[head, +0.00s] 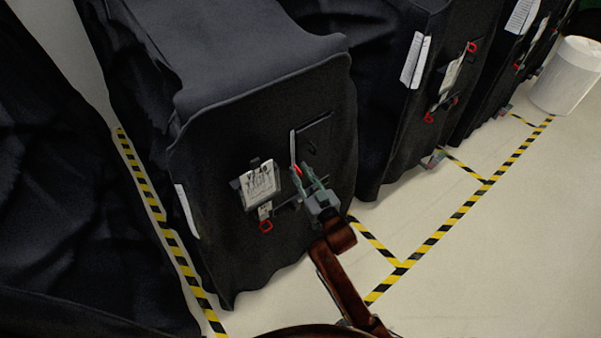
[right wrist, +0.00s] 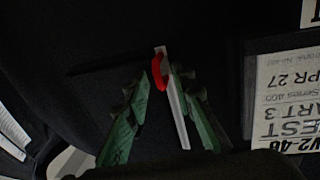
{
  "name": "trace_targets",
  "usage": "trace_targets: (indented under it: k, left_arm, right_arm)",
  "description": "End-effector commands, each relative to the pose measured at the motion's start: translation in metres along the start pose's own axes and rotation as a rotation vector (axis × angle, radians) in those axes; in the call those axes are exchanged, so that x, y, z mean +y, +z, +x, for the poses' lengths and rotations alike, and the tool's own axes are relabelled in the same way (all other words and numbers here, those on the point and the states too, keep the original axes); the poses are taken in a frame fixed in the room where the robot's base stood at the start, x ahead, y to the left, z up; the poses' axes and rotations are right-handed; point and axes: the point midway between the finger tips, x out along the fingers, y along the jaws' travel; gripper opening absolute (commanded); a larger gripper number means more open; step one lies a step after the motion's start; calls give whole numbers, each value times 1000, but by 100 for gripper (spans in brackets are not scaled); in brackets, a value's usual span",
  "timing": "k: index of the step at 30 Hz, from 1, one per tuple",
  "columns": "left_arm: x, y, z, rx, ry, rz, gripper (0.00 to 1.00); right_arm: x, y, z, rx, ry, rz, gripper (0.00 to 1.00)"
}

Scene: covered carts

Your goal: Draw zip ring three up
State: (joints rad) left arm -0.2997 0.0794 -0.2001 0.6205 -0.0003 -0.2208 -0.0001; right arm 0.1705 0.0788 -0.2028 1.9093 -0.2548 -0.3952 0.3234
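A red zip ring (head: 298,170) hangs by a pale zip strip (head: 293,148) on the front of the nearest black-covered cart (head: 235,130). My right gripper (head: 306,178) is at this ring, in front of the cover. In the right wrist view, the red ring (right wrist: 158,72) lies between the two green fingertips, with the pale strip (right wrist: 176,105) beside it. The fingers stand apart; the right one overlaps the strip, and I cannot tell whether it touches. My left gripper is not in view.
A clear pouch with a printed label (head: 259,184) is left of the gripper, with another red ring (head: 266,226) below it. More covered carts (head: 400,110) stand to the right. Yellow-black tape (head: 440,232) marks the open floor. A white bin (head: 568,76) stands at far right.

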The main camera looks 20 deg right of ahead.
Motion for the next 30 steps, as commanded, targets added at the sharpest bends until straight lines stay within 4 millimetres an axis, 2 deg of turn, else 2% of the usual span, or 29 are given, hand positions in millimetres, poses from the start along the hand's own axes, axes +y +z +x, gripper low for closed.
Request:
trace_targets:
  k: [2,9,30]
  left_arm:
    - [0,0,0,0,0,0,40]
    - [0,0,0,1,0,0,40]
    - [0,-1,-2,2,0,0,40]
  right_arm:
    - [0,0,0,0,0,0,17]
    - [0,0,0,0,0,0,0]
    - [0,-2,0,0,0,-1,0]
